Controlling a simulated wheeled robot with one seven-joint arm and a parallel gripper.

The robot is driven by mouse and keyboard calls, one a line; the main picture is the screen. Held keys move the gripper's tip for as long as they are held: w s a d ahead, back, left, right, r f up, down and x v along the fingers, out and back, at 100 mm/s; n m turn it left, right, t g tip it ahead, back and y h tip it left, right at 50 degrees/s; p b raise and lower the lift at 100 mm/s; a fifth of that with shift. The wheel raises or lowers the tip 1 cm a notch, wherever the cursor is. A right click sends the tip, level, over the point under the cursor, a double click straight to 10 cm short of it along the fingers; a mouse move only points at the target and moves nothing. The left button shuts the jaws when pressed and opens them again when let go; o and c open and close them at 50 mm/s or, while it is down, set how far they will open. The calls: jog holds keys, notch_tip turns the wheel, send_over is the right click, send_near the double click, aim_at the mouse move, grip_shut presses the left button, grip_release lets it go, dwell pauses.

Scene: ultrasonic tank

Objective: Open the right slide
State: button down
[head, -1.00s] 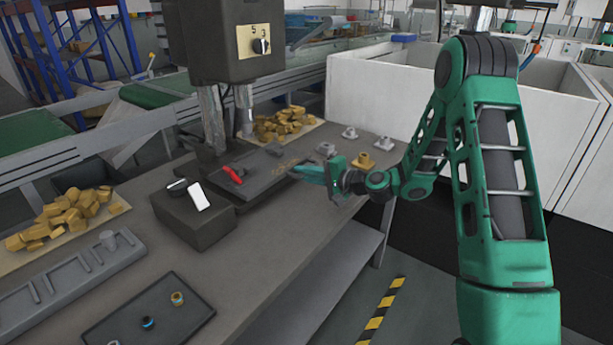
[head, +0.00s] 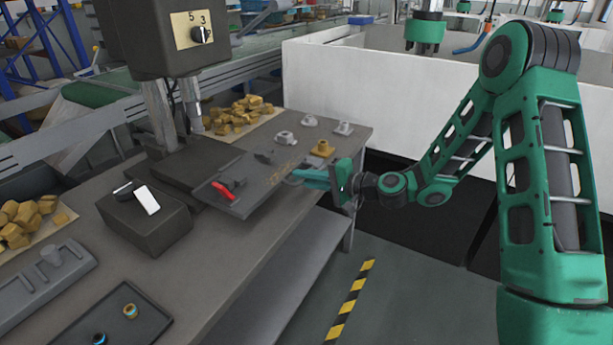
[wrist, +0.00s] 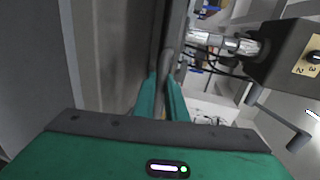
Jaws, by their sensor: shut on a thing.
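The right slide (head: 262,184) is a flat dark plate with a red clamp on top. In the wrist view my two green fingers (wrist: 168,88) close around this narrow grey piece (wrist: 168,62). The exact grip spot is small and partly hidden by the fingers.
A black box (head: 147,226) with a white switch sits to the left. Grey fittings and a yellow fitting (head: 323,149) stand near the table's right end. Floor in front is clear.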

jog(key=shift+s+a+f, duration=0.15)
jog(key=shift+s+f, duration=0.05)
jog(key=c, duration=2)
grip_release()
jog(key=shift+o, duration=1)
jog(key=shift+r, duration=0.15)
jog(key=shift+w, duration=0.1)
jog(key=v, duration=1)
jog(key=shift+d, duration=0.3)
